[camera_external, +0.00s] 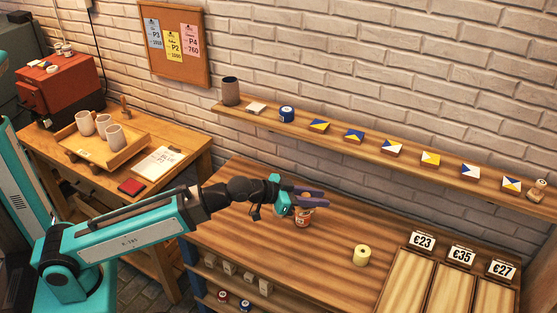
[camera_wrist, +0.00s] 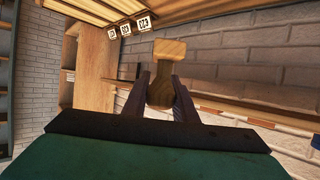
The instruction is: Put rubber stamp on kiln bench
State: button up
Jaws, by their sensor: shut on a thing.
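The rubber stamp (camera_wrist: 168,48) shows in the wrist view as a wooden block with a rounded wooden handle. My gripper (camera_wrist: 165,85) is shut on it, with the dark fingers on either side of the handle.
The kiln bench carries a tray (camera_external: 140,150) with several cups, a white book (camera_external: 155,163) and a red pad (camera_external: 131,187). A wall shelf (camera_external: 370,148) holds several tiles.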

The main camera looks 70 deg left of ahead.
jog(key=shift+f, duration=0.1)
jog(key=shift+s+a+f+b, duration=0.2)
jog(key=shift+f+b, duration=0.25)
jog(key=shift+b, duration=0.2)
jog(key=shift+s+a+f+b, duration=0.2)
jog(key=shift+f+b, duration=0.2)
jog(key=shift+b, duration=0.2)
jog(key=s+a+f+n+g+y+b, duration=0.2)
jog(key=s+a+f+n+y+b, duration=0.7)
jog(key=b, duration=1)
jog(key=s+a+f+n+g+y+b, duration=0.1)
jog(key=s+a+f+n+g+b, duration=0.1)
jog(key=s+b, duration=0.6)
jog(key=s+a+f+n+g+y+b, duration=0.2)
jog(key=s+a+f+g+b, duration=0.2)
jog(key=s+a+f+b, duration=0.2)
jog(key=shift+s+a+f+n+y+b, duration=0.25)
jog(key=shift+s+a+b, duration=0.7)
jog(key=shift+a+b, duration=0.55)
jog(key=shift+w, duration=0.1)
